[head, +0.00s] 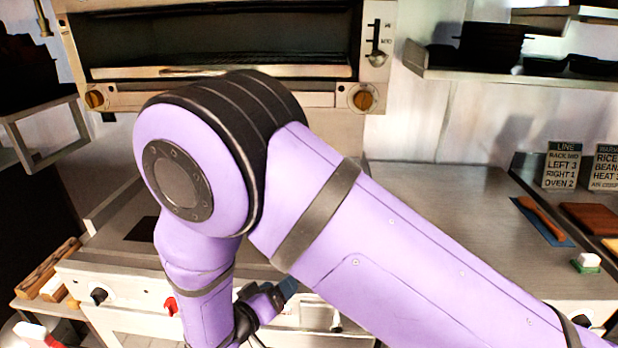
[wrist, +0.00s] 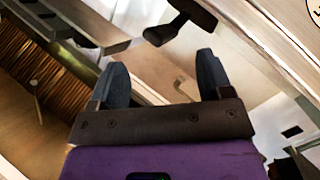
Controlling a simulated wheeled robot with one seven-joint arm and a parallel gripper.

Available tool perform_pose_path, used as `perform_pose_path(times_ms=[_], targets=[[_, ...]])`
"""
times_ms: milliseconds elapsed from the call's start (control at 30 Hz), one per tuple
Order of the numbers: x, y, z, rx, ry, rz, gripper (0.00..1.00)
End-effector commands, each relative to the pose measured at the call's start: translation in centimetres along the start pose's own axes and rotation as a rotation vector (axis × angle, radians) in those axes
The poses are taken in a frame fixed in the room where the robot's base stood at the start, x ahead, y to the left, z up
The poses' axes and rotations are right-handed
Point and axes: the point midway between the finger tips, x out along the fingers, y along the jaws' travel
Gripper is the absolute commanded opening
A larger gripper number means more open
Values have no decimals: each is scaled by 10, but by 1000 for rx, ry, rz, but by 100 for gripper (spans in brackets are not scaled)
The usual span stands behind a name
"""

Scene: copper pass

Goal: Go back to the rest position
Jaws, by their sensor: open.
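My gripper (wrist: 160,85) shows in the wrist view with its two dark fingers spread apart. Nothing is between the fingers. In the head view my purple arm crosses the middle of the picture and bends down at the elbow. The gripper end is low in that view, in front of the counter, and mostly hidden by my own arm.
A steel counter (head: 440,215) is clear to the right of my arm. A sign (head: 562,166), a brown-handled tool (head: 541,217) and a white-and-green block (head: 587,262) are at the right. A shelf (head: 500,78) hangs upper right.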

Motion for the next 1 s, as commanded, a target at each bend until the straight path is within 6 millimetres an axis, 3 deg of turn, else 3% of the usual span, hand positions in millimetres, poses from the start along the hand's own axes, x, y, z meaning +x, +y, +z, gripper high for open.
perform_pose_path(times_ms=[33, 200, 500, 733, 1000], targets=[[12, 18, -12, -5, -56, 23, 73], [43, 73, -35, -52, -233, 71, 73], [87, 182, -57, -103, -566, 67, 73], [105, 265, -59, -101, -789, -21, 73], [107, 353, -51, -51, -972, -193, 73]])
